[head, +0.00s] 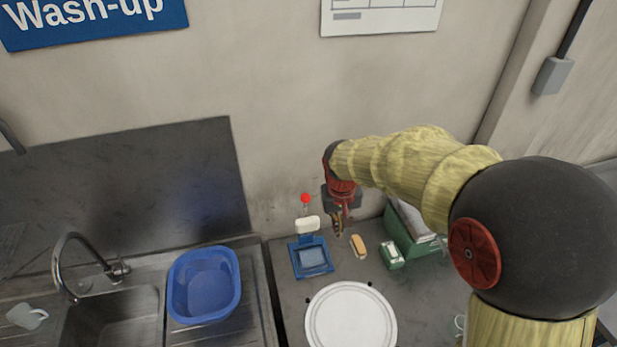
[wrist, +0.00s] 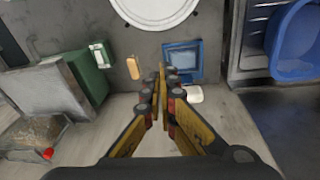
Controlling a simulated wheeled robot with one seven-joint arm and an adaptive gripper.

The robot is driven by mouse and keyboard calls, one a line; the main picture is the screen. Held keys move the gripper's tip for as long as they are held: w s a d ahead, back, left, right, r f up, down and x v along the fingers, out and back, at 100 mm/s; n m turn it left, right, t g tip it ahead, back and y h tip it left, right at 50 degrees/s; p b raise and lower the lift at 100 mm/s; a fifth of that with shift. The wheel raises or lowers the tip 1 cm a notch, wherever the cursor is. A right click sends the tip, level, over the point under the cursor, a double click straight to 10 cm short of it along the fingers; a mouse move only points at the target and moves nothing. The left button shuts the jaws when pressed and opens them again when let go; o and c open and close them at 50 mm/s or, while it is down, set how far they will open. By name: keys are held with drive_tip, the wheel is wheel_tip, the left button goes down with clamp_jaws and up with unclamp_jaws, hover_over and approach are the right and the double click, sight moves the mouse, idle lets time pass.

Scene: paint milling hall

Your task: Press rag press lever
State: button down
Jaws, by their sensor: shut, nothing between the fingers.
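The rag press (head: 311,259) is a small blue frame with a pale plate, standing on the grey counter near the wall. A white block (head: 307,224) sits at its back, with a red ball (head: 306,198) on a thin stem above, seemingly the lever's knob. My gripper (head: 338,232) points down, shut and empty, just right of the press and apart from the red ball. In the wrist view the shut fingers (wrist: 166,78) lie beside the blue press (wrist: 184,58). The white block (wrist: 195,93) shows there too; I cannot make out the lever, perhaps hidden by the fingers.
A tan block (head: 358,245), a green-and-white item (head: 391,255) and a green box (head: 406,238) stand right of the press. A white round plate (head: 350,318) lies in front. A blue basin (head: 204,285) and a sink (head: 112,318) are left. The wall is close behind.

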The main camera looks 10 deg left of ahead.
drive_tip(key=w+a+r+m+t+p, duration=0.1)
drive_tip(key=w+a, duration=0.5)
drive_tip(key=w, duration=0.2)
drive_tip(key=w+a+r+m+t+y+p, duration=0.1)
drive_tip(key=w+a+m+t, duration=0.1)
drive_tip(key=w+a, duration=0.4)
drive_tip(key=w, duration=0.2)
drive_tip(key=shift+w+r+p, duration=0.2)
drive_tip(key=shift+w+p, duration=0.15)
drive_tip(key=shift+w, duration=0.05)
drive_tip(key=shift+a, duration=0.1)
drive_tip(key=p+x, duration=0.2)
drive_tip(key=x, duration=0.8)
drive_tip(key=shift+p, duration=0.3)
drive_tip(key=shift+s+b, duration=0.2)
drive_tip(key=shift+b, duration=0.6)
drive_tip(key=shift+s+d+t+b, duration=0.25)
drive_tip(key=shift+t+b, duration=0.15)
drive_tip(key=shift+b, duration=0.2)
